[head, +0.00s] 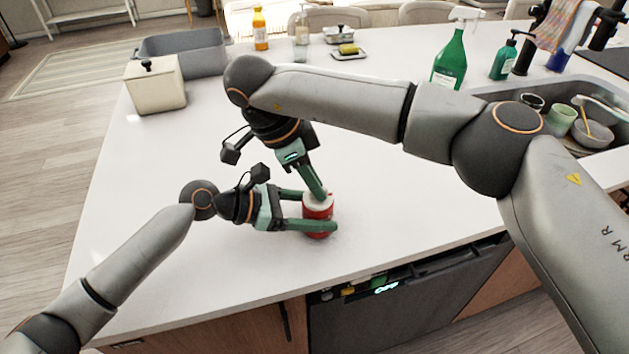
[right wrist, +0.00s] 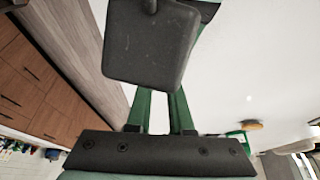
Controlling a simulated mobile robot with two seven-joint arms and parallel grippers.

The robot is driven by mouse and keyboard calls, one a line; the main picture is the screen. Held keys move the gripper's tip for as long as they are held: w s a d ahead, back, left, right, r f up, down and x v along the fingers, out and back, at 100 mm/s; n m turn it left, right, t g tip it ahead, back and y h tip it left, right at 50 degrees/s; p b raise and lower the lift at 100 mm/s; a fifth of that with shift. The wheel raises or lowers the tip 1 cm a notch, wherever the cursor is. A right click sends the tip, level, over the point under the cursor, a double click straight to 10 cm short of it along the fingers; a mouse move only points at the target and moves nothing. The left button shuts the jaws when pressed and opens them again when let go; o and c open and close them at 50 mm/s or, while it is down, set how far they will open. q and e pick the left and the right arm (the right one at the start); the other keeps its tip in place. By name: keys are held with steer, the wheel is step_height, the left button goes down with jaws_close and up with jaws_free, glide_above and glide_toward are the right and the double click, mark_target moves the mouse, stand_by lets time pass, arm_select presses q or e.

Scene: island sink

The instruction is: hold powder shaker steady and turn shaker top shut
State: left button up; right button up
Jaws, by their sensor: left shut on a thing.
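The red powder shaker (head: 316,213) with a pale top (head: 313,199) stands upright near the front edge of the white counter in the head view. My left gripper (head: 318,211) reaches in from the left and is shut on the shaker's body, one finger on its far side and one across its near side. My right gripper (head: 322,196) comes down from above, with its fingertips at the shaker's top. Its fingers overlap in the head view, so their gap is unclear. In the right wrist view its green fingers (right wrist: 162,112) show, but a dark block hides their tips and the shaker.
A cream canister (head: 155,88) and a grey basin (head: 190,50) stand at the back left. A green spray bottle (head: 450,60) and a soap bottle (head: 503,60) stand by the sink (head: 480,92) with dishes at the right. The counter around the shaker is clear.

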steer(key=o, duration=0.4)
steer(key=shift+r, duration=0.1)
steer(key=v, duration=1.1)
steer(key=shift+a+r, duration=0.2)
steer(key=shift+r, duration=0.15)
steer(key=shift+s, duration=0.1)
arm_select(q)
steer(key=o, duration=1.5)
